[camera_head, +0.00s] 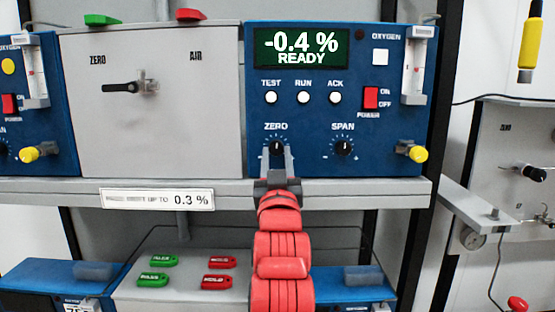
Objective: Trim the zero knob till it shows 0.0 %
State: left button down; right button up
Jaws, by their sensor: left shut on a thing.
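The ZERO knob (277,146) is a small black dial on the blue analyser panel (405,95), under its ZERO label. My left gripper (278,156), on the red arm coming up from below, has its fingertips at the knob, one on each side, and is shut on it. The fingers partly hide the knob's lower part. The green display (300,48) above reads -0.4 % and READY. My right gripper is not in view.
The SPAN knob (343,147) sits close to the right. TEST (271,97), RUN (303,97) and ACK (335,97) buttons are above. A red power switch (371,98) and yellow knob (418,154) are further right. A shelf label (157,199) shows 0.3 %.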

pick_arm(q)
jog(key=m+h, duration=0.1)
jog(key=m, duration=0.1)
jog(key=m+h, duration=0.1)
jog(key=m, duration=0.2)
jog(key=m+h+b, duration=0.1)
jog(key=m+h, duration=0.1)
jog(key=shift+a+m, duration=0.35)
jog(key=shift+m, duration=0.05)
jog(key=shift+a+r+m+g+h, duration=0.1)
jog(key=shift+m+g+h, duration=0.45)
jog(key=shift+m, duration=0.7)
jog(key=shift+m+g+h, duration=0.35)
jog(key=shift+m+h, duration=0.3)
jog(key=shift+m, duration=0.6)
jog(key=shift+b, duration=0.3)
jog(key=c, duration=0.5)
grip_release()
